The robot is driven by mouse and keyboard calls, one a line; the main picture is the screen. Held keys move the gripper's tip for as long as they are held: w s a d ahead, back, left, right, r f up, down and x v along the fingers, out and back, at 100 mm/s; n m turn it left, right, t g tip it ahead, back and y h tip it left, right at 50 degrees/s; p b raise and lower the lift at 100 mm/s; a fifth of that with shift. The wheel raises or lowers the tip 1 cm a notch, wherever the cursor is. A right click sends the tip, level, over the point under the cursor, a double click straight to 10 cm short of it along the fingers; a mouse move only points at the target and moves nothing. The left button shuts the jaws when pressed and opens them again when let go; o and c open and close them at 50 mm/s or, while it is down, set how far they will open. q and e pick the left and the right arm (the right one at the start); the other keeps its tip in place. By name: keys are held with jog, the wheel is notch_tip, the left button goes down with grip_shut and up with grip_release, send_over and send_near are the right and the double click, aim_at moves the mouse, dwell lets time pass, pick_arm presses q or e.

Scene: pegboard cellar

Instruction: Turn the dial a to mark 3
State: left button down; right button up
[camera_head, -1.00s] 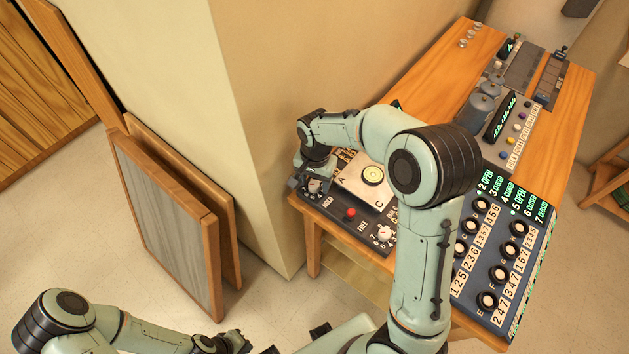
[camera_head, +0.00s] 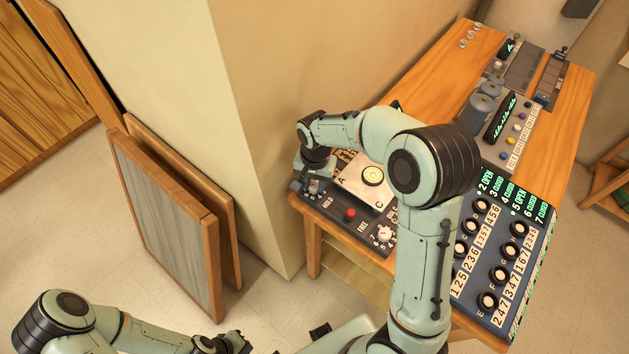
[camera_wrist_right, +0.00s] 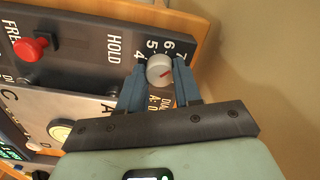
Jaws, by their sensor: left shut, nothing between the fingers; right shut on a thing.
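My right gripper (camera_wrist_right: 156,87) is shut on the dial, one blue finger on each side. In the head view my right gripper (camera_head: 315,187) is at the panel's left end. My left gripper (camera_head: 240,343) is shut and empty, low in the picture, away from the table.
A red button (camera_head: 350,213) and a second dial (camera_head: 384,233) sit on the same panel. A plate (camera_head: 362,187) with a round pale disc lies behind them. A box with several black knobs (camera_head: 500,262) stands to the right. The wall corner is close to the left.

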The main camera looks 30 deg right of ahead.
jog(key=n, duration=0.7)
jog(key=shift+w+n, duration=0.1)
jog(key=shift+n, duration=0.3)
jog(key=n, duration=0.4)
jog(key=shift+r+n, duration=0.1)
jog(key=shift+n, duration=0.2)
jog(key=n, duration=0.3)
jog(key=shift+n, duration=0.3)
jog(key=n+p, duration=0.1)
jog(key=n, duration=0.2)
jog(key=shift+n, duration=0.3)
jog(key=n, duration=0.3)
jog(key=shift+n, duration=0.3)
jog(key=n+p, duration=0.1)
jog(key=n, duration=0.3)
pick_arm(q)
jog(key=w+r+p, duration=0.1)
jog(key=w+r, duration=0.3)
jog(key=shift+w, duration=0.15)
pick_arm(e)
jog(key=shift+n, duration=1.7)
pick_arm(q)
jog(key=shift+r, duration=0.1)
pick_arm(e)
jog(key=shift+a, duration=0.1)
